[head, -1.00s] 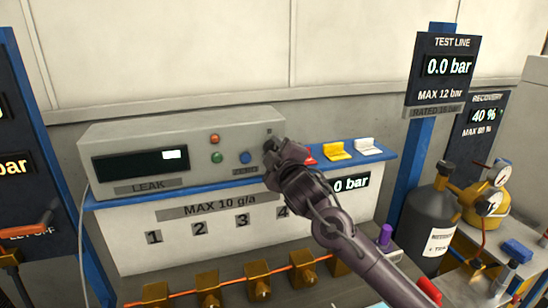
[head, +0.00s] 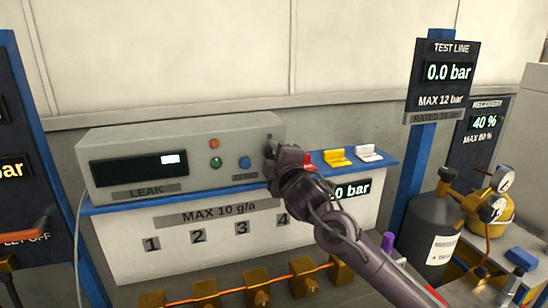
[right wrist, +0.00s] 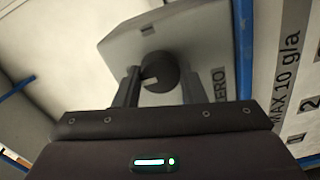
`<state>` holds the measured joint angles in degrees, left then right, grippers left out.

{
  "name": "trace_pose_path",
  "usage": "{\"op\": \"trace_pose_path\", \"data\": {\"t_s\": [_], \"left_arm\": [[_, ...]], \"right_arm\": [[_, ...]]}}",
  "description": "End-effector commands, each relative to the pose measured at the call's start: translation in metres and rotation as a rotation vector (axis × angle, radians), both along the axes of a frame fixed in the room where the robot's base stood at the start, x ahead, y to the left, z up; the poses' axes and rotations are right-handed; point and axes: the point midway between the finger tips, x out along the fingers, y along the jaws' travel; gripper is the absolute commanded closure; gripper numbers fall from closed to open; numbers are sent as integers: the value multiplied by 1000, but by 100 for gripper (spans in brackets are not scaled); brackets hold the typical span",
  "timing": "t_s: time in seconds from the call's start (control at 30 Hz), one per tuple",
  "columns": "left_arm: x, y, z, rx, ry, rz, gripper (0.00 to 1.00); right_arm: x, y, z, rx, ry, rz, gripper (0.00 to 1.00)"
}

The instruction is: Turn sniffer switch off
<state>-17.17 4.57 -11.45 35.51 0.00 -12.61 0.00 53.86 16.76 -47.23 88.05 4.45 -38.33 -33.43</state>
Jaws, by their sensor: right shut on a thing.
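The sniffer box (head: 130,140) is a grey unit with a dark display and a LEAK label, standing on a blue-edged shelf. In the right wrist view its grey face (right wrist: 205,40) fills the upper middle. The switch is a dark round knob (right wrist: 158,70) with a pale mark, next to the ZERO label. My right gripper (head: 272,155) is at the right end of the box's front and hides the knob in the head view. In the right wrist view my right gripper (right wrist: 160,88) has a finger on each side of the knob and is shut on it. My left gripper is not in view.
Red and green lamps (head: 215,162) and a blue button (head: 245,162) sit left of my gripper. Red, yellow (head: 337,156) and white (head: 368,152) pieces stand right on the shelf. Brass valves (head: 257,285) line the front below. A dark tank (head: 430,235) stands at right.

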Motion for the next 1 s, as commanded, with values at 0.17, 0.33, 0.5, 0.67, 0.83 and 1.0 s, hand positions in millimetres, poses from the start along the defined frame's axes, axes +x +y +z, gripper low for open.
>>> {"op": "trace_pose_path", "data": {"t_s": [0.17,0.33,0.5,0.67,0.83,1.0], "left_arm": [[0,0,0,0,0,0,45],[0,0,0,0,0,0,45],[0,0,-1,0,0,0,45],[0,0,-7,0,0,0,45],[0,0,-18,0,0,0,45],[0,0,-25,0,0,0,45]], "right_arm": [[0,0,-1,-4,2,1,47],[0,0,-1,-3,1,0,41],[-1,0,-1,-1,1,0,41],[-13,-4,-3,-1,0,1,41],[-39,-13,-4,-1,0,1,41],[-62,-20,-3,-1,0,1,41]]}}
